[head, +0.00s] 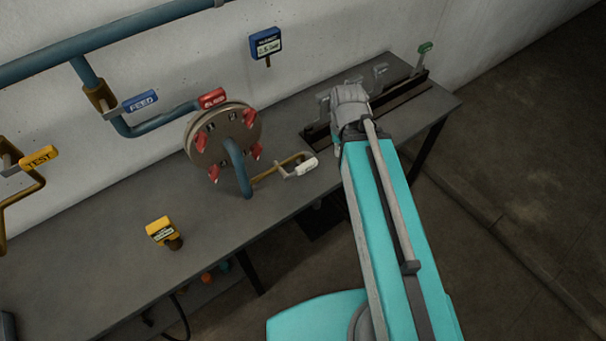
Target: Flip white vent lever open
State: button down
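The white vent lever (307,166) is a small white handle at the end of a thin brass pipe. The pipe runs right from below the round flanged plate, low over the grey bench. Whether the lever is open or closed cannot be told. My gripper (348,102) is at the end of my teal arm, above and to the right of the white lever and apart from it. It shows over the back right part of the bench. Its fingertips are not clear, so I cannot tell if it is open or shut.
The round plate (222,140) with red clamps stands left of the lever. Red (212,98), blue FEED (140,101) and yellow TEST (39,159) handles are on the pipes. A yellow tagged piece (160,231) stands on the bench (100,245). A dark rail (400,92) lies behind my gripper.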

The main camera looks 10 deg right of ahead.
aim_at(300, 169)
jog(key=u, duration=0.25)
jog(key=k, duration=1.7)
jog(key=z, duration=0.45)
jog(key=i, duration=1)
jog(key=u, duration=0.05)
